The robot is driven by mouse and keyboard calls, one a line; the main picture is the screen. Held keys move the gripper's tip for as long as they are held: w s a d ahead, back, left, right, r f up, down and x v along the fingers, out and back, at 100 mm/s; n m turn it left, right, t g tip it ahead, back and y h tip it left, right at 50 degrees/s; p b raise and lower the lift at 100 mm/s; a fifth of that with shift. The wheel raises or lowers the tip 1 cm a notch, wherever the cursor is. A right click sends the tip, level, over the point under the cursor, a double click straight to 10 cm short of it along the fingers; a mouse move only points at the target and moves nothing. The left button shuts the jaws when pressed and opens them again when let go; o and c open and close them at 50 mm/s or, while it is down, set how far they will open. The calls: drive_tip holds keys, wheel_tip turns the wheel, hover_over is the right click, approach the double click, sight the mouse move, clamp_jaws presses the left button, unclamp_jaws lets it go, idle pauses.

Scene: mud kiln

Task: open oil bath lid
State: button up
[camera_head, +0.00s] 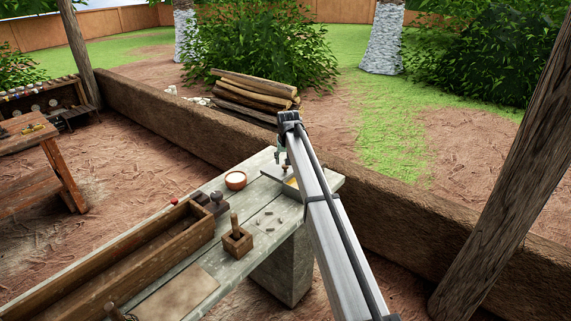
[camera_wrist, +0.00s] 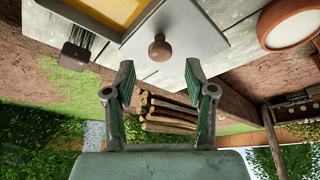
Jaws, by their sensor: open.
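The oil bath (camera_head: 292,183) sits near the far end of the plank bench, partly hidden behind my arm, with a yellow area showing. In the wrist view its yellow area (camera_wrist: 115,8) shows beside a grey plate-like lid (camera_wrist: 190,35) with a round brown knob (camera_wrist: 159,47). I cannot tell how far the lid covers the bath. My gripper (camera_wrist: 160,72) is open and empty. Its fingertips are spread to either side of the knob in the picture, with the knob just beyond them; no contact shows. In the head view my gripper (camera_head: 281,153) is above the lid.
The grey bench (camera_head: 195,255) carries a white-filled clay bowl (camera_head: 236,181), a small wooden box with an upright handle (camera_head: 238,241), a long wooden trough (camera_head: 150,260) and several small pieces. A low mud wall (camera_head: 180,125) and stacked logs (camera_head: 250,95) lie beyond.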

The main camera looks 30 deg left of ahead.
drive_tip(key=v, duration=0.8)
drive_tip(key=shift+r, duration=0.1)
